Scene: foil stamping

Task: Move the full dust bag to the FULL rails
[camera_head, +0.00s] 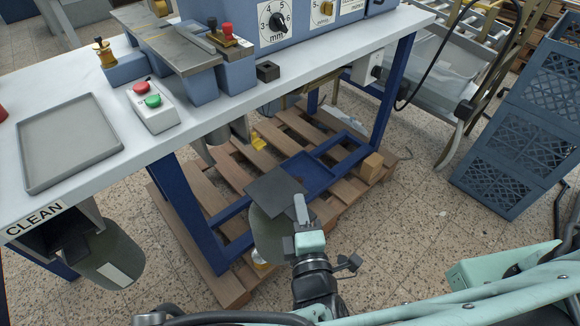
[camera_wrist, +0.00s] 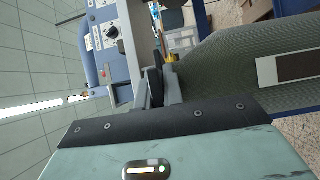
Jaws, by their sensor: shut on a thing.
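My gripper (camera_head: 301,212) is shut on the dust bag, at the edge of its dark flat collar (camera_head: 268,190). The olive-grey dust bag (camera_head: 266,236) hangs below the collar, in front of the bench and over the pallet's near edge. In the wrist view, the bag (camera_wrist: 225,70) fills the right side, with a white-bordered label that has a dark strip (camera_wrist: 298,66). The gripper fingers (camera_wrist: 158,88) meet at its left end. Another olive bag (camera_head: 112,262) hangs under the bench at lower left, near a CLEAN sign (camera_head: 35,222). No FULL sign or rails can be made out.
The white bench top (camera_head: 85,82) bears a grey tray (camera_head: 68,143) and a button box (camera_head: 152,106). Blue bench legs (camera_head: 190,215) and a wooden pallet (camera_head: 230,172) lie behind the held bag. Blue crates (camera_head: 515,135) stand at right. Floor between is clear.

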